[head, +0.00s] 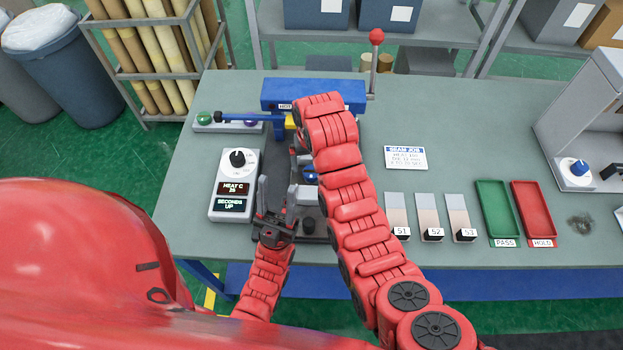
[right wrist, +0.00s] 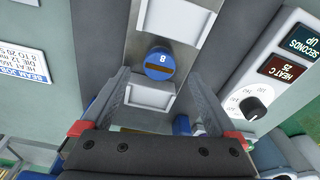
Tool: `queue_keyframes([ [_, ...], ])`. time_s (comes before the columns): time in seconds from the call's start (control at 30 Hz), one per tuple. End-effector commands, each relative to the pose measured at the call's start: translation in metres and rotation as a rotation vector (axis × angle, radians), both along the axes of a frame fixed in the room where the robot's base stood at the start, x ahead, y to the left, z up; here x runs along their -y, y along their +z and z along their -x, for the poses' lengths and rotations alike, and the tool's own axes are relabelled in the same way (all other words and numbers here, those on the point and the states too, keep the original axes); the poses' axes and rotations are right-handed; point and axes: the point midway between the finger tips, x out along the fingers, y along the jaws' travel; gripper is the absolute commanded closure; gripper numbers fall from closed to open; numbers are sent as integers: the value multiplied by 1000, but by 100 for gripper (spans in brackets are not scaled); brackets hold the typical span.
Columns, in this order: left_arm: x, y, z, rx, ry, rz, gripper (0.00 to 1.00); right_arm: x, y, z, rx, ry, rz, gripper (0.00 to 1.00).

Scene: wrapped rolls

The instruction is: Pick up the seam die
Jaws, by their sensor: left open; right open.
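A round blue piece marked 8 (right wrist: 160,58), with a brown slot across it, appears to be the seam die. It sits between two pale blocks on a grey metal strip in the right wrist view, and its blue also shows beside my right arm in the head view (head: 310,176). My right gripper (right wrist: 158,72) is open, its fingers on either side of the piece in the picture; I see no contact. In the head view my right arm hides that gripper. My left gripper (head: 277,188) is open and empty near the table's front edge, its fingers pointing away from me.
A heat controller (head: 233,185) stands left of the fixture. A blue press (head: 275,95) with a red-knobbed lever (head: 376,38) stands behind. Sample strips (head: 431,215), a green tray (head: 495,208) and a red tray (head: 534,210) lie to the right. The table between press and trays is mostly clear.

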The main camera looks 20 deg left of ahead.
Motion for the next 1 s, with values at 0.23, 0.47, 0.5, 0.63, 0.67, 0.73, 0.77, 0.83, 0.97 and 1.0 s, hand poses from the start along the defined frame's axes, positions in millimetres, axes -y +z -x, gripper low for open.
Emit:
queue_keyframes([
  [0.23,0,23,0,0,0,0,50,0,-14,-2,-7,1,4,6],
  [0.47,0,37,0,0,0,0,50,-2,-42,-6,-7,1,4,6],
  [0.5,0,38,0,0,0,0,50,-2,-45,-7,-5,1,3,6],
  [0.63,0,39,0,0,0,0,50,-3,-51,-8,-1,0,0,6],
  [0.67,0,38,0,0,0,0,50,-2,-51,-8,-1,-1,-1,6],
  [0.73,0,38,0,0,0,0,50,-2,-52,-8,-1,-1,-1,6],
  [0.77,0,38,0,0,0,0,50,-2,-52,-8,-1,-1,-1,6],
  [0.83,0,38,0,1,0,0,50,-3,-52,-8,-1,-1,-1,6],
  [0.97,0,38,0,0,0,0,50,-2,-52,-8,-1,-1,-1,28],
  [1.0,0,38,0,0,0,0,50,-2,-52,-8,-1,-1,-1,35],
])
